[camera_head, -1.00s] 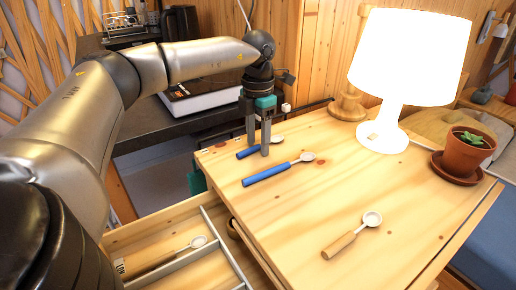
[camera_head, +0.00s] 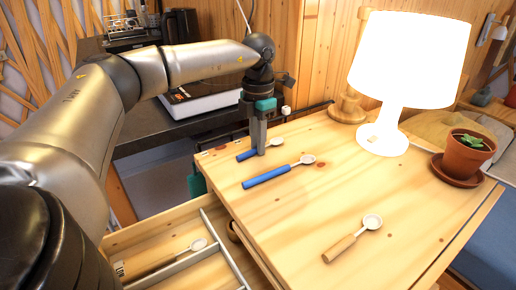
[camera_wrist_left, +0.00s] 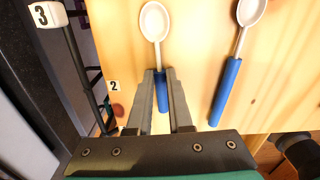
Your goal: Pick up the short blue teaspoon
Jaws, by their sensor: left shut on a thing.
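The short blue teaspoon (camera_head: 246,154) lies near the far left edge of the wooden tabletop, with its pale bowl to the right. My left gripper (camera_head: 259,150) points down over it, with its fingers closed on the blue handle. In the left wrist view, the teaspoon's white bowl (camera_wrist_left: 156,20) sticks out beyond the fingertips (camera_wrist_left: 160,75), and the handle is between the fingers. The spoon still looks to be at the table surface. A longer blue-handled spoon (camera_head: 267,177) lies beside it, nearer the head camera. My right gripper is out of view.
A wooden-handled spoon (camera_head: 340,247) lies at the front of the tabletop (camera_head: 300,215). An open drawer (camera_head: 207,264) below left holds another spoon (camera_head: 160,262). A lit lamp (camera_head: 408,60) and a potted plant (camera_head: 463,158) stand at the back and right. The table's middle is clear.

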